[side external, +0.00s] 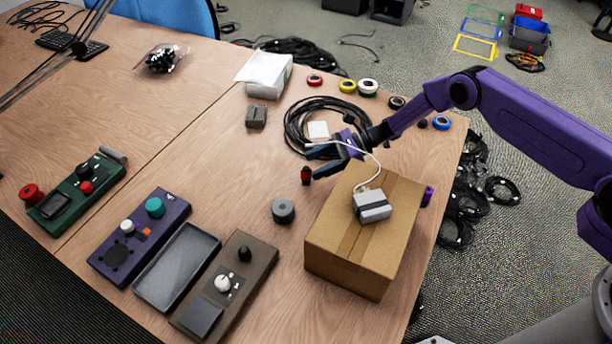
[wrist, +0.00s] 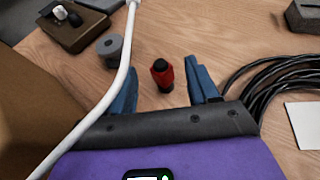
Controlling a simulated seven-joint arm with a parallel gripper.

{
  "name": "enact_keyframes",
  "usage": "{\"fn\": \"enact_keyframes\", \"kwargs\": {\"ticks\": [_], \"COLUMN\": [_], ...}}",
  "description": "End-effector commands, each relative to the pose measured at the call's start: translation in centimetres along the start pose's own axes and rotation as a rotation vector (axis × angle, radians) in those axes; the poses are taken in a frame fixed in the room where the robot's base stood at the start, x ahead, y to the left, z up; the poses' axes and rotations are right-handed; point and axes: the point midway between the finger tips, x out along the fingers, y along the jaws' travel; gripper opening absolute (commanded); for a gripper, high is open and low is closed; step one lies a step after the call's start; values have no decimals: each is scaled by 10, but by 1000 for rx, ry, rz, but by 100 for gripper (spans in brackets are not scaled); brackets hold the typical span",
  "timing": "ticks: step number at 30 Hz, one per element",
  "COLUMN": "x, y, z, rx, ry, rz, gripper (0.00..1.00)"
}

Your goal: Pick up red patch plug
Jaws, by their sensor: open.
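The red patch plug (side external: 306,175) is a small red piece with a black top, standing on the wooden table. In the wrist view the plug (wrist: 162,76) stands upright between and just beyond the two blue fingers of my gripper (wrist: 166,88). In the side view my gripper (side external: 314,164) is open close beside the plug, its fingers pointing left. I see no finger touching the plug. A white cable crosses the left part of the wrist view and partly covers the left finger.
A cardboard box (side external: 347,248) with a grey-white device (side external: 371,205) on it stands close by. A grey cylinder (side external: 283,211) sits left of the box. A black cable coil (side external: 297,122) lies behind my gripper. Several control panels (side external: 140,235) line the front left.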

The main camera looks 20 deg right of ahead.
Motion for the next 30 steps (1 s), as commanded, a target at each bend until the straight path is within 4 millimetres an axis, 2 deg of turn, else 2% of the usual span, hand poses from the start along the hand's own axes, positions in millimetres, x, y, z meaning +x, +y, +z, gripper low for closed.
{"fn": "enact_keyframes", "kwargs": {"ticks": [3,6,14,17,18,20,30], "x": [15,21,23,23,23,22,21], "y": [0,0,0,0,0,0,0], "z": [0,0,0,0,0,0,3], "rx": [-1,-1,0,0,0,0,-1], "ry": [-1,0,0,0,0,0,-1], "rz": [1,0,-1,-1,-1,-1,-1], "gripper": [60,60,60,30,17,0,0]}}
